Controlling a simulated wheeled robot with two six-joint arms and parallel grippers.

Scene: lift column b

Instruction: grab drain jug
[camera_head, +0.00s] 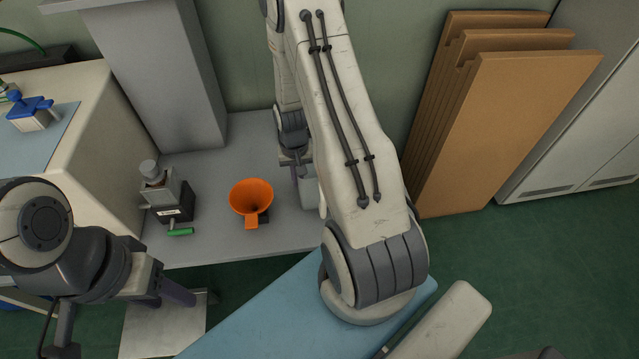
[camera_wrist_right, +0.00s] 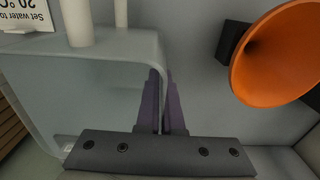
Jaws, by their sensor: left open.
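The drain jug (camera_head: 308,193) is a pale grey, translucent vessel on the grey table, mostly hidden behind my right arm in the head view. In the right wrist view, the jug (camera_wrist_right: 85,95) fills the left side, with its rim at the top. My right gripper (camera_wrist_right: 162,85) has its purple fingers close together at the jug's right edge, with the wall between them; it appears shut on it. My left gripper (camera_head: 172,293) is open and empty at the lower left, apart from the jug.
An orange funnel (camera_head: 251,198) stands just left of the jug, and also shows in the wrist view (camera_wrist_right: 275,60). A dark device with a green handle (camera_head: 180,232) stands further left. Brown panels (camera_head: 500,120) lean at the right. A blue surface (camera_head: 270,315) is in front.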

